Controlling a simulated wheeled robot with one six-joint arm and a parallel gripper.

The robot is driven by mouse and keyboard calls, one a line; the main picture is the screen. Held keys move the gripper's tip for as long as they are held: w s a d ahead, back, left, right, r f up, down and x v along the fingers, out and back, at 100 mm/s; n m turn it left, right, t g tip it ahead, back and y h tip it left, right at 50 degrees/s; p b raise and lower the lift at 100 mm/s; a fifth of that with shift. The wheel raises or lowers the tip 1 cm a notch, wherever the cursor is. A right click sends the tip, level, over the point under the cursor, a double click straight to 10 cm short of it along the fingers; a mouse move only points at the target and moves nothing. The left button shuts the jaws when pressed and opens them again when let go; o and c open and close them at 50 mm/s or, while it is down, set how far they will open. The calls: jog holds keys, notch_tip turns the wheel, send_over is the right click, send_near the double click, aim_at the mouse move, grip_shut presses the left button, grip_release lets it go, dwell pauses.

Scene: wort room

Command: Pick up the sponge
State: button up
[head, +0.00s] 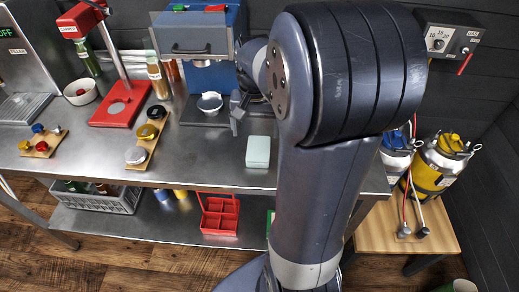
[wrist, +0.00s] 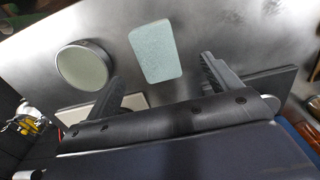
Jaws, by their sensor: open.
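The sponge (head: 258,151) is a pale green block lying flat on the steel counter, near its front edge, in the head view. In the wrist view the sponge (wrist: 156,50) shows whole, just beyond the fingertips and across the gap between them. My gripper (wrist: 161,70) is open and empty, with one finger to each side of the gap. In the head view my gripper (head: 238,112) is partly hidden by my arm, behind and left of the sponge. I cannot tell its exact height above the counter.
A round container (wrist: 84,66) with a pale top stands left of the sponge in the wrist view. A metal bowl (head: 209,102) sits at the blue machine (head: 200,45). The counter (head: 205,160) left of the sponge is bare.

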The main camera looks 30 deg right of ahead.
aim_at(259, 148)
notch_tip(259, 148, down, 3)
jog(key=shift+f, duration=0.1)
jog(key=f, duration=0.2)
jog(key=d+f, duration=0.1)
jog(key=f, duration=0.1)
jog(key=shift+w, duration=0.1)
jog(key=shift+f, duration=0.65)
jog(key=shift+c, duration=0.5)
